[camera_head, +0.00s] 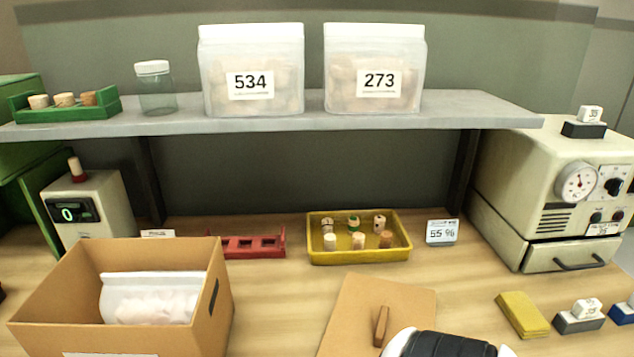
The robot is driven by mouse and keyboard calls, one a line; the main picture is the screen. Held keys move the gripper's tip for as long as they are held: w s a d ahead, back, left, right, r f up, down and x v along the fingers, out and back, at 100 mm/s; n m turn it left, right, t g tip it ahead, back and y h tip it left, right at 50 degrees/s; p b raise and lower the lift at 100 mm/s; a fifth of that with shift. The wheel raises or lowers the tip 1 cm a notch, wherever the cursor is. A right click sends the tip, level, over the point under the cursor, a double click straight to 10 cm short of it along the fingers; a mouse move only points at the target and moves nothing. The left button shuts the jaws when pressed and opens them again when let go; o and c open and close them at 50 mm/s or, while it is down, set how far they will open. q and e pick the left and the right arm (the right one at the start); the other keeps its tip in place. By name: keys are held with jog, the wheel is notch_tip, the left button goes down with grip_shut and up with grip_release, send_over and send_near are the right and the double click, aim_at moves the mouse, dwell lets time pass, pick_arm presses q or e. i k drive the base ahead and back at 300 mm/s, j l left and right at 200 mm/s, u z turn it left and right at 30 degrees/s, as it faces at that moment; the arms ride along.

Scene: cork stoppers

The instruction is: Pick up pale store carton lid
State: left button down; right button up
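A flat tan cardboard sheet (356,297), which looks like the carton lid, lies on the bench in front of the yellow tray. A small upright brown piece (381,325) stands on it, perhaps its grip. An open tan carton (222,303) stands to its left and holds a whitish translucent bag (150,298). A white and black part of my arm covers the sheet's lower right area at the bottom edge. I cannot see fingertips of either gripper, and whether my arm touches the sheet is unclear.
A yellow tray (315,256) with several corks and a red rack (253,247) lie behind. A humidity display (442,232) stands right of the tray. A yellow pad (522,315) and a cream machine (545,190) are at the right. A grey shelf (480,104) overhangs the back.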

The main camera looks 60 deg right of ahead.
aim_at(369, 312)
jog(key=z, duration=2.3)
jog(key=k+l+u, duration=0.15)
jog(key=l, duration=0.3)
